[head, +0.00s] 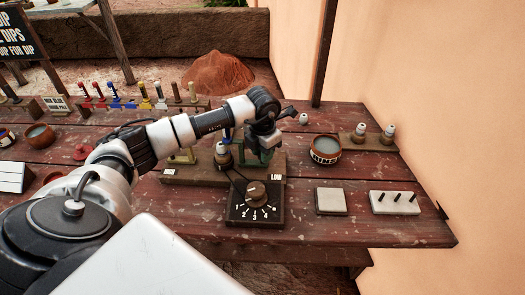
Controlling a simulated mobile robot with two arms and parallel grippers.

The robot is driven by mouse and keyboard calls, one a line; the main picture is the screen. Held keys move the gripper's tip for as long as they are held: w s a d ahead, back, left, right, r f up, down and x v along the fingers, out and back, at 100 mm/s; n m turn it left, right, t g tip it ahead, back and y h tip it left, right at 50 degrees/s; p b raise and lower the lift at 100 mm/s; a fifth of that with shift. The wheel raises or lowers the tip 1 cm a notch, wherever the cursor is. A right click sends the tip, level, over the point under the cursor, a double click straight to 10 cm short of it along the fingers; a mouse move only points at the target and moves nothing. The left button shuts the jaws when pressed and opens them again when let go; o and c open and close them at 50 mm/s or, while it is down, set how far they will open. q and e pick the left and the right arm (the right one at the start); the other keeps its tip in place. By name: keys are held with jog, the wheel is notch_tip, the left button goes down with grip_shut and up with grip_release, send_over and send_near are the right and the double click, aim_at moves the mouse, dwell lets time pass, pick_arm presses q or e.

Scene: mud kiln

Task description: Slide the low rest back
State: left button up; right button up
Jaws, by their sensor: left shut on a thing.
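A dark wooden base (205,178) lies on the red plank table, with a "LOW" tag (278,177) at its right front. A green rest (249,159) stands on the base's right part, behind the tag. My left gripper (266,143) is over the green rest and appears shut on its upper part; the arm and gripper hide much of it. A pale-topped plug (222,155) stands between the two rests. My right gripper is not in view.
A dial box (257,203) stands close in front of the base. A banded bowl (325,149) is to its right. A pale square plate (330,201) and a white pegged block (394,202) lie at the right front. Coloured-handled tools (115,98) stand at the back left.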

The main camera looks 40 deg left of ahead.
pick_arm(q)
grip_shut()
jog(key=shift+w+d, duration=0.35)
jog(key=shift+d, duration=0.15)
jog(key=shift+w+d+b, duration=0.3)
jog(key=shift+w+d, duration=0.1)
jog(key=shift+d, duration=0.3)
jog(key=shift+w+d+b, duration=0.3)
jog(key=shift+w+d, duration=0.1)
jog(key=shift+d, duration=0.25)
jog(key=shift+r, duration=0.1)
jog(key=o, duration=0.6)
grip_release()
jog(key=o, duration=0.3)
jog(key=shift+w+d, duration=0.1)
jog(key=shift+d, duration=0.05)
